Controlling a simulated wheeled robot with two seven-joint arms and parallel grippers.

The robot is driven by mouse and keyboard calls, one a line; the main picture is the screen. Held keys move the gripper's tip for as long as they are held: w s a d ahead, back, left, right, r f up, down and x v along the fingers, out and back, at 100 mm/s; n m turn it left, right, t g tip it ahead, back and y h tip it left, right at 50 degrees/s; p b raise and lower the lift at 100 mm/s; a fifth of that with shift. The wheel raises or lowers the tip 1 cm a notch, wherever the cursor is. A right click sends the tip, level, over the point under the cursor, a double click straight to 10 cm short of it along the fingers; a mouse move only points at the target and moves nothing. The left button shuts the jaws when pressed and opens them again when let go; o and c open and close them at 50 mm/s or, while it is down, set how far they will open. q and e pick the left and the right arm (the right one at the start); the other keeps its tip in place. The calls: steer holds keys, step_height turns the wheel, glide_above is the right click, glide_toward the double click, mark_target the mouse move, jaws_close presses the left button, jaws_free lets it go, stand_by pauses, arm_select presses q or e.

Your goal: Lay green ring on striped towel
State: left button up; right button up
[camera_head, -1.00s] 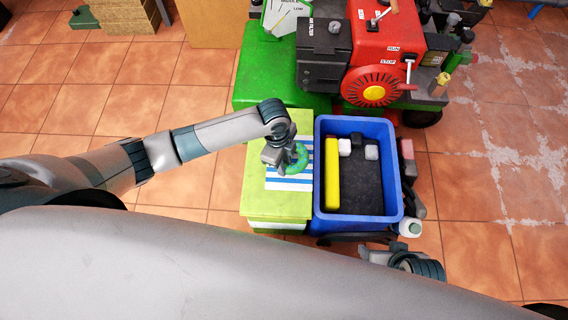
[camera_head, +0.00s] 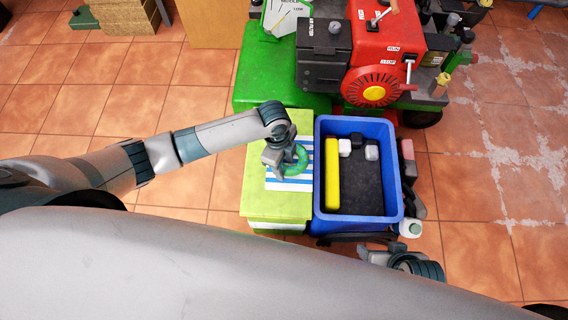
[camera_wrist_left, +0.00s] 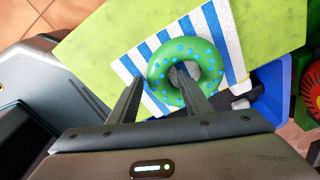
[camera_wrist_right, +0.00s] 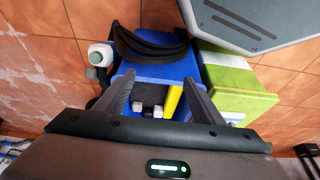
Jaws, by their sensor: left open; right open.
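The green ring (camera_head: 302,159) with blue dots lies over the blue-and-white striped towel (camera_head: 290,184), on the lime-green box top. In the left wrist view the ring (camera_wrist_left: 153,82) appears flat over the stripes of the towel (camera_wrist_left: 229,38). My left gripper (camera_wrist_left: 155,85) is open, one finger at the ring's hole and the other outside its left side. Whether the fingers touch the ring cannot be told. In the head view, my left gripper (camera_head: 284,166) partly covers the ring's left side. My right gripper (camera_wrist_right: 158,88) is open and empty, near the blue crate.
The blue crate (camera_head: 393,140) stands right beside the lime-green box (camera_head: 258,190). It holds a yellow bar (camera_head: 332,173) and small white and black blocks. A red and green machine (camera_head: 375,60) stands behind. A white bottle (camera_head: 411,229) is near the crate's front right corner.

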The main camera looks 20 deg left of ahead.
arm_select(q)
step_height(320, 180, up, 12)
steer(key=a+p, duration=0.1)
steer(key=shift+w+a+p, duration=0.15)
steer(key=shift+a+p, duration=0.05)
steer(key=shift+p, duration=0.2)
arm_select(e)
steer(key=shift+s+d+f+g+h, duration=0.15)
steer(key=shift+d+f+g, duration=0.1)
steer(key=shift+d, duration=0.25)
steer(key=shift+s+d+f+g+h, duration=0.15)
steer(key=shift+d+g, duration=0.1)
steer(key=shift+d, duration=0.2)
steer(key=shift+s, duration=0.4)
arm_select(q)
steer(key=shift+d+f, duration=0.1)
arm_select(e)
steer(key=shift+f, duration=0.1)
